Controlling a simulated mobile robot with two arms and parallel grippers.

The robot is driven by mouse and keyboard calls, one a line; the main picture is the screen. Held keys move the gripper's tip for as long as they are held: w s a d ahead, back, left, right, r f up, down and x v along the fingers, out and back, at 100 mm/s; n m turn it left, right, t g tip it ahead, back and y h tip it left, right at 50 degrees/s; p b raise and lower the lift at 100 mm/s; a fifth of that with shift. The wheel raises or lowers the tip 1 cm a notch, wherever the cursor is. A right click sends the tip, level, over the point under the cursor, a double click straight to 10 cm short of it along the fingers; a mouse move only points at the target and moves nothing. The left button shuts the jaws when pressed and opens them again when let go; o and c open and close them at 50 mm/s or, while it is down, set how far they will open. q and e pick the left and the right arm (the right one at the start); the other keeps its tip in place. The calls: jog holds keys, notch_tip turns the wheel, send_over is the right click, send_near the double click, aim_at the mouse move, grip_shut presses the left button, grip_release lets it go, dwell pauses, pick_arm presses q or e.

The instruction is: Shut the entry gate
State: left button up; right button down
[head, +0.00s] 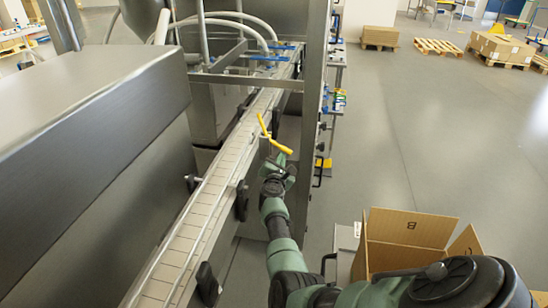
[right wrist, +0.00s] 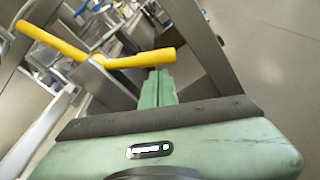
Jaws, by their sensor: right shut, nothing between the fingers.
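A yellow bent bar (head: 280,146), which looks like the entry gate's lever, sits at the right edge of the conveyor. One leg points up the conveyor and the other reaches out to the right. It also shows in the right wrist view (right wrist: 140,60), crossing just beyond the fingertips. My right gripper (head: 279,160) is beside and just below the outer leg. In the right wrist view its green fingers (right wrist: 158,80) are together and empty, their tips close to the bar's end. I cannot tell whether they touch it. My left gripper is not in view.
The narrow conveyor (head: 215,190) runs up the middle beside a large steel housing (head: 85,90) at left. A steel frame post (head: 308,110) stands just right of the gripper. An open cardboard box (head: 410,235) is at lower right.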

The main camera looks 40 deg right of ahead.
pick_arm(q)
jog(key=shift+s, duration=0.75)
pick_arm(e)
jog(key=shift+d+r, duration=0.15)
jog(key=shift+d, duration=0.15)
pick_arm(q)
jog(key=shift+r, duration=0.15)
